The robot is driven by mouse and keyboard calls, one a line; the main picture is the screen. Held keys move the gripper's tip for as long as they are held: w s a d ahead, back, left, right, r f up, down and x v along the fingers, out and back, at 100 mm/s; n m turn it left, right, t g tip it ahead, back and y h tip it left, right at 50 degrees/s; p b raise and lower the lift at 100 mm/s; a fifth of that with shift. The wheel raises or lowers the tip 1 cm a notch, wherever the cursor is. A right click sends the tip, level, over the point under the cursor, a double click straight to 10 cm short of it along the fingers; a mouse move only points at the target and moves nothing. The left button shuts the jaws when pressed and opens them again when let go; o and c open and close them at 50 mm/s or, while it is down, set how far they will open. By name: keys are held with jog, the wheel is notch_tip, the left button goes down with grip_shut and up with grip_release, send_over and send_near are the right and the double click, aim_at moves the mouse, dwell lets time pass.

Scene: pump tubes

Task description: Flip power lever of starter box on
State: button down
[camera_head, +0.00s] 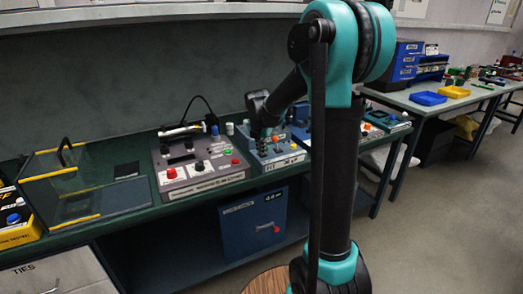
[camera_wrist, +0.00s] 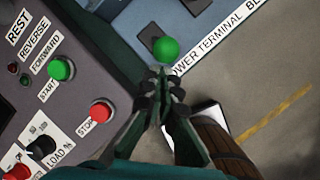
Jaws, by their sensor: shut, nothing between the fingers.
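My gripper (camera_wrist: 160,78) is shut and empty in the wrist view, its tips just below a round green knob (camera_wrist: 166,49). I cannot tell whether they touch. The knob is at the edge of a grey-blue box (camera_wrist: 135,28) whose label reads "…wer terminal bl…". In the head view this box (camera_head: 288,158) stands on the bench, with my gripper (camera_head: 262,133) over it, small and dark. Left of it is a grey control box (camera_head: 215,182), also in the wrist view (camera_wrist: 70,105), with start and stop buttons. I cannot tell which box is the starter box, nor the power lever's position.
A clear case with yellow edges (camera_head: 62,222) stands at the left of the bench. A dark gap separates the two boxes. A blue cabinet (camera_head: 250,228) is below the bench. Another table with blue and yellow trays (camera_head: 428,98) is at the right.

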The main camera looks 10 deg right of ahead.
jog(key=shift+w+a+r+g+h, duration=0.2)
jog(key=shift+w+r+g+h, duration=0.15)
jog(key=shift+w+g, duration=0.4)
jog(key=shift+w+a+r+g, duration=0.15)
jog(key=shift+w+g, duration=0.05)
jog(key=shift+g, duration=0.25)
jog(key=shift+w+a+r, duration=0.2)
jog(key=shift+w+r, duration=0.05)
jog(key=shift+w, duration=0.45)
jog(key=shift+w+a, duration=0.2)
jog(key=shift+w, duration=0.5)
jog(key=shift+r, duration=0.25)
jog(key=shift+r, duration=0.6)
jog(key=shift+s+a, duration=0.1)
